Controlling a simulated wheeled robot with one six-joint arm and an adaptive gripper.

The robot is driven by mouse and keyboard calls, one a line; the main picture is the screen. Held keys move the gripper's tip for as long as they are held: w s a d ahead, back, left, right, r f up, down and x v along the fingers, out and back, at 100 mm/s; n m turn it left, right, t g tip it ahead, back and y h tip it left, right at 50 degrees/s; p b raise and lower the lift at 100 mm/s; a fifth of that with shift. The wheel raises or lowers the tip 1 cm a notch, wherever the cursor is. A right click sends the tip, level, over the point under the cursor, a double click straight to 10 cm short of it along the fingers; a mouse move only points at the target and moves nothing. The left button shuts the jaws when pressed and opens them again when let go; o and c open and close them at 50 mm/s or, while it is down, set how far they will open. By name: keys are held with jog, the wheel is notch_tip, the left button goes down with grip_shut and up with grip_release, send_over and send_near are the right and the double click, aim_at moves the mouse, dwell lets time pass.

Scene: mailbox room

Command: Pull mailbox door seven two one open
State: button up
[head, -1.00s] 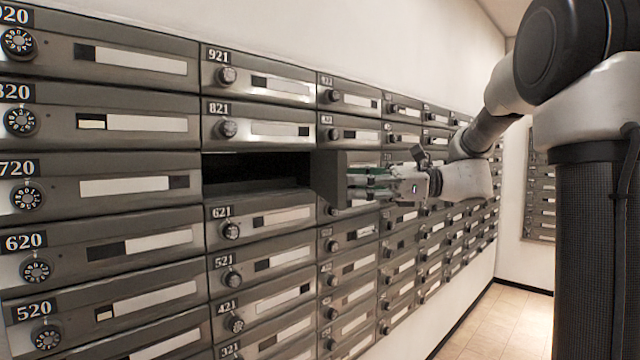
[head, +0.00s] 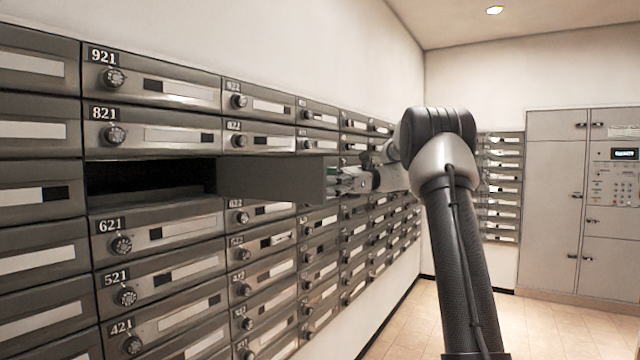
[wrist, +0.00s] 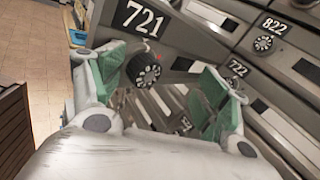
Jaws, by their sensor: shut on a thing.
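Mailbox door 721 (head: 272,180) is swung out from the wall in the head view, showing its plain grey inner face. Its compartment (head: 150,186) is a dark, open slot below 821 and above 621. My gripper (head: 352,181) is at the door's far, free end. In the wrist view, the 721 label (wrist: 144,18) and the door's round dial knob (wrist: 143,69) show between the green-padded fingers of my gripper (wrist: 160,82). My gripper is shut on this knob. The exact contact of the pads is hard to see.
Closed mailbox doors surround the opening, such as 821 (head: 150,136) and 621 (head: 160,233). The tiled floor (head: 560,325) at right is clear. A locker cabinet (head: 560,200) with a keypad stands at the back right.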

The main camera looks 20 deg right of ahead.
jog(key=shift+w+d+f, duration=0.1)
jog(key=shift+w, duration=0.65)
jog(key=shift+g, duration=0.3)
jog(key=o, duration=0.9)
jog(key=shift+w+f, duration=0.15)
jog(key=shift+w, duration=0.05)
jog(key=shift+c, duration=0.9)
jog(key=shift+s, duration=0.1)
